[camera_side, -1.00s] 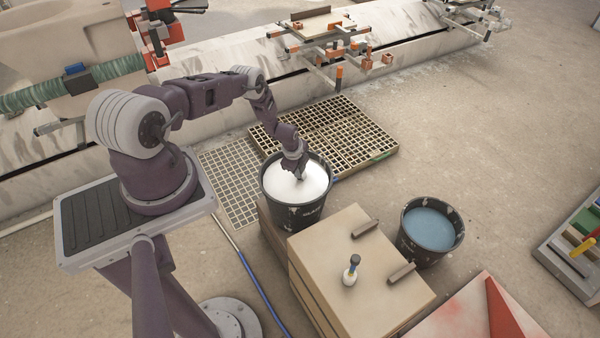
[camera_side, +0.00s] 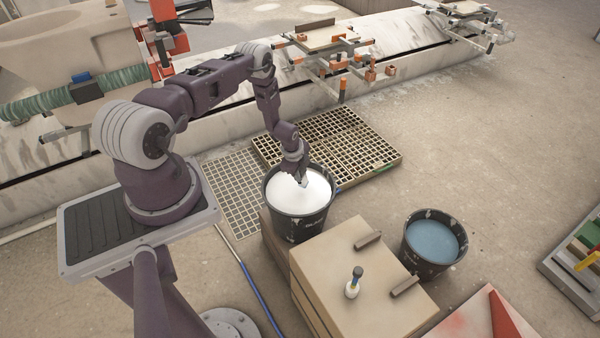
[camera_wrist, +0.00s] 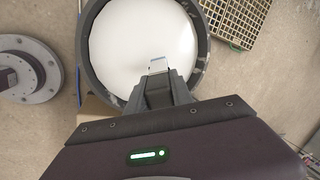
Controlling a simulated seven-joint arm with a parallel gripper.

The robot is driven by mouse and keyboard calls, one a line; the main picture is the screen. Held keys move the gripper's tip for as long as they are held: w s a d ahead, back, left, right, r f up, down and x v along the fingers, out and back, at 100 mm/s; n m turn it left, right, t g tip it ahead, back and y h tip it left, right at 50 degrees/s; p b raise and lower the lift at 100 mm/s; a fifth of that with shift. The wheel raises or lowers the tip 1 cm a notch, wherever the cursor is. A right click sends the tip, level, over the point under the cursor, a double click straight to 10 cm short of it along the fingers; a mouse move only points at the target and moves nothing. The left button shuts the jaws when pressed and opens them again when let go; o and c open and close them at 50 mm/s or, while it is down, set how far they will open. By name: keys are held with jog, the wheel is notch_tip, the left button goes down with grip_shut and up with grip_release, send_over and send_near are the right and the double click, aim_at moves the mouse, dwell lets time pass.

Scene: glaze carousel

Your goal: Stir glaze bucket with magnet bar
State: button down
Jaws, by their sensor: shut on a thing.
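A dark bucket of white glaze (camera_side: 270,208) stands at the middle of the side view; its rim (camera_wrist: 92,75) and white surface fill the top of the wrist view. My gripper (camera_side: 303,182) points down over the white glaze, within the rim outline. In the wrist view its fingers (camera_wrist: 158,82) are shut on a small grey piece, seemingly the magnet bar (camera_wrist: 158,65). Only a short end of it shows. I cannot tell whether it touches the glaze.
A second dark bucket with blue glaze (camera_side: 431,242) stands to the right. A tan box (camera_side: 330,262) with a small bottle (camera_side: 353,283) on top is in front. A grid pallet (camera_side: 345,135) lies behind the bucket.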

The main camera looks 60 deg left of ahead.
jog(key=shift+r, duration=0.1)
notch_tip(320, 180, up, 5)
jog(key=shift+f, duration=0.1)
dwell(0.5)
jog(key=w+d+r+n+g+y, duration=0.1)
jog(key=d+r+n, duration=0.2)
jog(key=d+r, duration=0.5)
jog(key=w+d+r+n, duration=0.2)
jog(key=d+r, duration=0.4)
jog(key=r, duration=0.4)
jog(key=s+d+r+n+g, duration=0.1)
jog(key=s+d+r+n, duration=0.2)
jog(key=r, duration=0.4)
jog(key=s+d+r+n+g, duration=0.1)
jog(key=s+d+r+n, duration=0.3)
jog(key=r, duration=0.4)
jog(key=shift+s+d+y, duration=0.4)
jog(key=shift+s+d, duration=0.45)
jog(key=shift+d, duration=0.4)
jog(key=shift+f, duration=0.15)
